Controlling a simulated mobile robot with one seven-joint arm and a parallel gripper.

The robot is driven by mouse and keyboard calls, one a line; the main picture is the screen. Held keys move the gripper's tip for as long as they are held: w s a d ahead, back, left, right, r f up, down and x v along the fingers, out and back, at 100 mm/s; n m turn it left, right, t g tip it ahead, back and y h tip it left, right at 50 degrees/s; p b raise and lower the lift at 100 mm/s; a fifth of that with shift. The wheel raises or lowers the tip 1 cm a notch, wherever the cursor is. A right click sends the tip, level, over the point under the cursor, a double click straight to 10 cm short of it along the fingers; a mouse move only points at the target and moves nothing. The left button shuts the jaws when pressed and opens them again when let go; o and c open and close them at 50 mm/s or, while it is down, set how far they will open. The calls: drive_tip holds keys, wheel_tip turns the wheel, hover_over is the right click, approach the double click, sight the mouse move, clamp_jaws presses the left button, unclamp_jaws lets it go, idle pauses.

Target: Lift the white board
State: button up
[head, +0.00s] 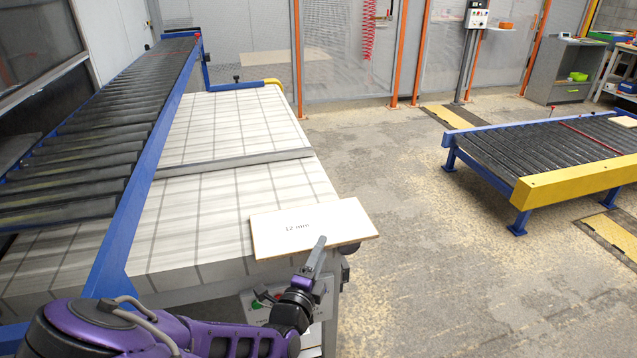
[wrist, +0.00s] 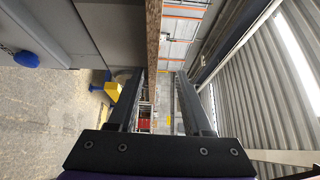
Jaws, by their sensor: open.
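The white board (head: 290,228), marked "12 mm", lies flat on the near right corner of the checked table (head: 225,130). Its near edge overhangs the table's corner slightly. My gripper (head: 318,252) is at the board's near edge, with a finger showing just above that edge. In the wrist view my gripper (wrist: 158,75) is open, its two fingers apart. The board's brown edge (wrist: 153,35) shows as a strip between the lines of the fingers, closer to the left one. Whether the board touches a finger is not clear.
A roller conveyor with a blue frame (head: 150,160) runs along the table's left side. A grey strip (head: 235,163) crosses the table. Another roller conveyor (head: 550,145) with a yellow end stands at right. The floor (head: 430,250) between is clear.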

sight(312, 227)
drive_tip(key=shift+w+d+f, duration=0.1)
drive_tip(key=shift+w+f, duration=0.15)
drive_tip(key=shift+w, duration=0.35)
drive_tip(key=shift+w+f, duration=0.25)
drive_tip(key=shift+w, duration=0.35)
clamp_jaws()
idle(0.5)
